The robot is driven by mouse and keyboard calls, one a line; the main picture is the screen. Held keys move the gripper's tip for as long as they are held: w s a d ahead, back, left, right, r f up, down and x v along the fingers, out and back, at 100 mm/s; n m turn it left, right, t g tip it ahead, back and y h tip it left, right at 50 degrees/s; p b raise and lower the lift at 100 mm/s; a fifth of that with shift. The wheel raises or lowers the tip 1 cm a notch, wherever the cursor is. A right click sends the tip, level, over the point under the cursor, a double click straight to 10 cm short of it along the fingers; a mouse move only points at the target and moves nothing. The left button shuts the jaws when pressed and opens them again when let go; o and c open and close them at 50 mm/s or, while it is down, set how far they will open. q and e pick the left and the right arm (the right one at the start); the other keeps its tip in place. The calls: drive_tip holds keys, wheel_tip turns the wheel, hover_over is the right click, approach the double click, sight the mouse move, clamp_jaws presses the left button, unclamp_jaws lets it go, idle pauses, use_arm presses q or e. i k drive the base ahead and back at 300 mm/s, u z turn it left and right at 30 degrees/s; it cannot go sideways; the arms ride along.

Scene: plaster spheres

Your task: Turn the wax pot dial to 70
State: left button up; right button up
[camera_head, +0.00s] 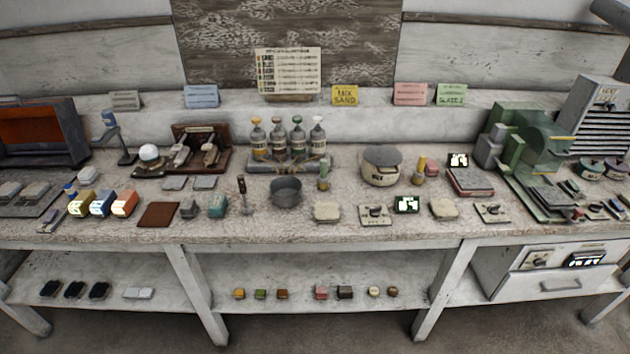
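A round cream pot (381,172) with a grey lid and a dark label too small to read stands right of centre on the workbench. In front of it lies a flat cream plate with a dark dial knob (375,213). A small display (406,205) with lit marks sits just right of that plate; its figures are too small to read. A second plate with a dark dial knob (492,211) lies further right. I cannot tell which dial belongs to the wax pot, nor the setting of either. Neither of my grippers shows in this view.
A dark grey bowl (286,192) stands left of the pot. Bottles in a rack (288,142) stand behind it. A green machine (527,150) fills the right side. A cream block (444,208) lies between the two dial plates. A drawer unit (550,270) is below.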

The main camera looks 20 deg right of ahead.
sight(373, 211)
drive_tip(key=z, duration=0.2)
drive_tip(key=i, duration=1.2)
drive_tip(key=z, duration=0.6)
